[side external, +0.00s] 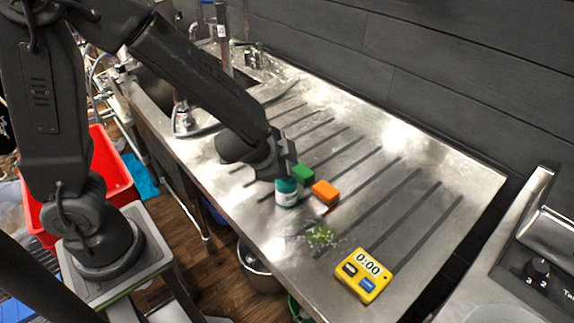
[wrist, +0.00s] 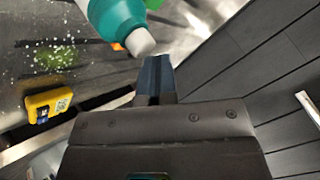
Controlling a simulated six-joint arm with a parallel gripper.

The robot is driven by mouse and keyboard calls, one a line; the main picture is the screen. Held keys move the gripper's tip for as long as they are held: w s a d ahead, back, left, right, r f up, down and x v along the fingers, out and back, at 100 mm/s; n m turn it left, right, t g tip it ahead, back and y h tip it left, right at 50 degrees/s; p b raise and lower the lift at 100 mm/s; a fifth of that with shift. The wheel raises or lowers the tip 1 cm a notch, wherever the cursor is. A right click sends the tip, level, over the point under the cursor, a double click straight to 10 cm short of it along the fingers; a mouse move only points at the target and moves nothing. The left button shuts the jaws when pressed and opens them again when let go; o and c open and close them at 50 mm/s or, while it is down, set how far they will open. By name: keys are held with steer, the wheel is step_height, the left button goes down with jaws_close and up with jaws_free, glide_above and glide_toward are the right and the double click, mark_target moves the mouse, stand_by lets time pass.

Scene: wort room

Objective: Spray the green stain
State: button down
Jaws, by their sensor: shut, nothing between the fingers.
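The green stain (side external: 321,236) is a speckled patch on the steel drainboard, with whitish specks around it; it also shows in the wrist view (wrist: 57,60). A teal and white bottle (side external: 286,193) stands on the drainboard, left of and behind the stain. Its teal shoulder and white cap show close up in the wrist view (wrist: 118,18). My gripper (side external: 287,170) is shut and empty, right by the bottle's top, which it partly hides in the side view. In the wrist view the closed fingers (wrist: 156,75) are just below the cap. I cannot tell whether they touch it.
A green block (side external: 303,174) and an orange block (side external: 325,191) lie close to the bottle. A yellow timer (side external: 363,275) reading 0:00 lies in front of the stain. The sink (side external: 165,90) and tap are at the back left. The ribbed drainboard to the right is clear, bounded by a dark wall.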

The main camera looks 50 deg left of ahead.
stand_by(0.5)
steer(key=shift+r, duration=3.3)
stand_by(0.4)
